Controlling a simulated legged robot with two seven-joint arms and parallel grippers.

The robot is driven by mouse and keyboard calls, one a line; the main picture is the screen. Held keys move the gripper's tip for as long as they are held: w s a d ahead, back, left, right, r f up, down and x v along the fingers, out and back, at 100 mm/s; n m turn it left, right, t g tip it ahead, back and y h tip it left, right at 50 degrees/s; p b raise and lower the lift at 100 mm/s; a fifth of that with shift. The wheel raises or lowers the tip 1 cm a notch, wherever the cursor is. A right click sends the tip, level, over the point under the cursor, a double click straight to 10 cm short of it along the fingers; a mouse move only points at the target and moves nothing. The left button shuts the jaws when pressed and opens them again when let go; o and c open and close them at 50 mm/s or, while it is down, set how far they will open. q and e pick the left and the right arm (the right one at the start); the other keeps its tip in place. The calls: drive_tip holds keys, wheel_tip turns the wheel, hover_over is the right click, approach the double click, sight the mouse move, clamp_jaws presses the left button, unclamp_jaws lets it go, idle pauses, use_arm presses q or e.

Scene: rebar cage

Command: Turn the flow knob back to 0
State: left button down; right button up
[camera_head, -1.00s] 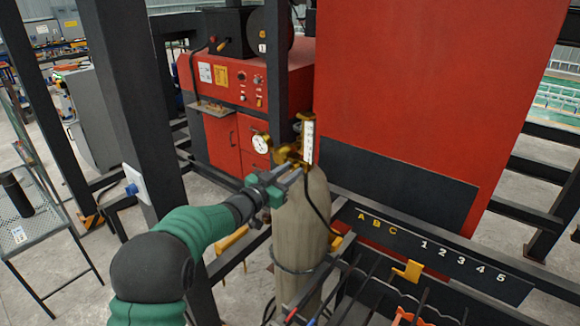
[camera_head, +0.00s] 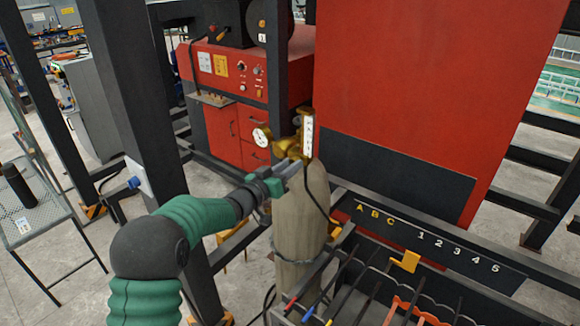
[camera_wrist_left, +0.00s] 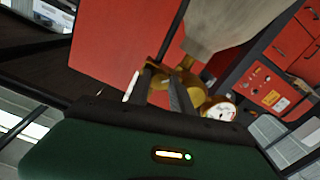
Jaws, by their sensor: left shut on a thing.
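A brass regulator (camera_head: 288,146) with a round white gauge (camera_head: 261,138) and a white upright flow scale (camera_head: 308,136) sits on top of a tan gas cylinder (camera_head: 300,215). My left gripper (camera_head: 294,167) reaches in from the left, its fingers at the lower front of the regulator. It is shut on the flow knob, which the fingers mostly hide. In the left wrist view the fingers (camera_wrist_left: 166,88) meet the brass regulator (camera_wrist_left: 190,90), with the gauge (camera_wrist_left: 221,110) to the right and the cylinder (camera_wrist_left: 225,25) above. The knob's setting cannot be read. My right gripper is not in view.
Dark steel posts (camera_head: 120,75) stand left of and behind the cylinder. A red machine (camera_head: 235,75) and a large red panel (camera_head: 430,80) are behind. A rack with slots and rods (camera_head: 385,290) is at the lower right. A mesh table (camera_head: 40,215) stands at far left.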

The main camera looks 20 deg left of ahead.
use_arm(q)
drive_tip(key=shift+r, duration=0.2)
drive_tip(key=c, duration=1.3)
unclamp_jaws()
drive_tip(key=shift+c, duration=0.2)
drive_tip(key=shift+o, duration=1)
drive_tip(key=shift+w+a+f, duration=0.1)
drive_tip(key=shift+w+f, duration=0.05)
drive_tip(key=b+v, duration=0.6)
drive_tip(key=v, duration=1)
drive_tip(key=shift+s+a, duration=0.2)
drive_tip(key=shift+s, duration=0.15)
